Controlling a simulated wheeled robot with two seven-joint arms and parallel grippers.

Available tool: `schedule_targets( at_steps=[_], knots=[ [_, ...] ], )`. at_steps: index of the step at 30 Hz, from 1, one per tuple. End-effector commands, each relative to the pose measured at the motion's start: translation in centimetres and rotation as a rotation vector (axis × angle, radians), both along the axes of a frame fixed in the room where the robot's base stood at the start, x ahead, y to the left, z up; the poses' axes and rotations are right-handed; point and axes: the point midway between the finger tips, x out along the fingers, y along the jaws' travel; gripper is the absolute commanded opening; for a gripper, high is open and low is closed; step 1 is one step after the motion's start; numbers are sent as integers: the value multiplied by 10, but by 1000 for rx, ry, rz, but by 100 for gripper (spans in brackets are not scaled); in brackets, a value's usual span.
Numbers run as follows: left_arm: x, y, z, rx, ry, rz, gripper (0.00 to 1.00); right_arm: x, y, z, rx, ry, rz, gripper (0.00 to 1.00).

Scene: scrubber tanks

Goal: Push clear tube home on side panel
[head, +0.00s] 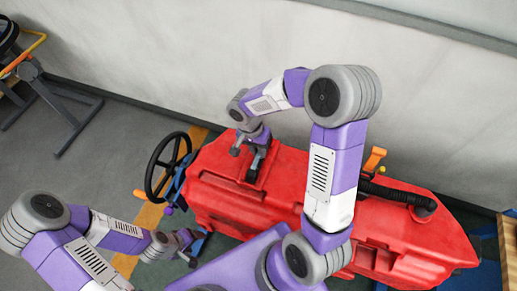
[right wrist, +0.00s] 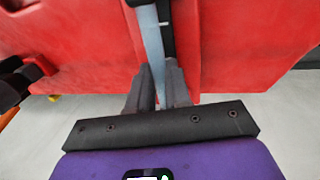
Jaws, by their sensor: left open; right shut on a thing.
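The red scrubber tank (head: 235,205) fills the middle of the head view. A clear, bluish tube (right wrist: 152,42) runs along a groove in its red side panel (right wrist: 75,45) in the right wrist view, beside a black strip (right wrist: 167,22). My right gripper (right wrist: 159,90) is shut on the tube, its fingers on either side of it. In the head view my right gripper (head: 244,163) is at the tank's far side, and the tube cannot be made out there. The tube's far end is out of view. My left gripper (head: 192,243) is open and empty, low at the tank's left.
A black steering wheel (head: 167,165) stands at the tank's left end. A black hose (head: 395,192) and an orange part (head: 375,158) are on the right of the tank. A pale wall (head: 190,50) is close behind.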

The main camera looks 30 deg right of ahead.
Motion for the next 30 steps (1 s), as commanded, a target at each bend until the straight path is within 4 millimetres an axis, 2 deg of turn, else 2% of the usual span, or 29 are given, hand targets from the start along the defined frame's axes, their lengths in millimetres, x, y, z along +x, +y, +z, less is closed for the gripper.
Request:
schedule_targets(
  at_steps=[30],
  knots=[
    [0,0,-8,0,0,0,66,0,0,-8,-1,-1,0,0]
  ],
)
